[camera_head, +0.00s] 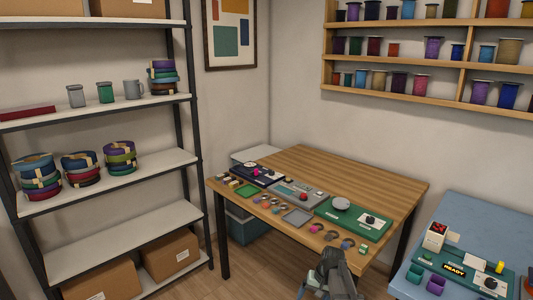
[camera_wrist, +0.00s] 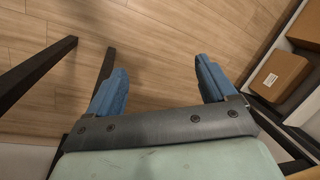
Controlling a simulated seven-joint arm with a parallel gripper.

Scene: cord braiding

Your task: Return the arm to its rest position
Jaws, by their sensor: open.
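My gripper shows in the wrist view (camera_wrist: 160,85) with its two blue fingers spread wide apart. Nothing is between them, and bare wooden floor lies beyond. In the head view my arm's end (camera_head: 328,275) is at the bottom centre, in front of the wooden table's near edge. The fingertips cannot be made out clearly in that view.
The wooden table (camera_head: 350,180) carries a dark blue board (camera_head: 258,174), a grey board (camera_head: 298,192), a green board (camera_head: 353,221) and several small parts. A blue table (camera_head: 490,230) stands at right. Shelves (camera_head: 120,170) stand at left. In the wrist view, dark table legs (camera_wrist: 35,75) are left and a cardboard box (camera_wrist: 278,77) right.

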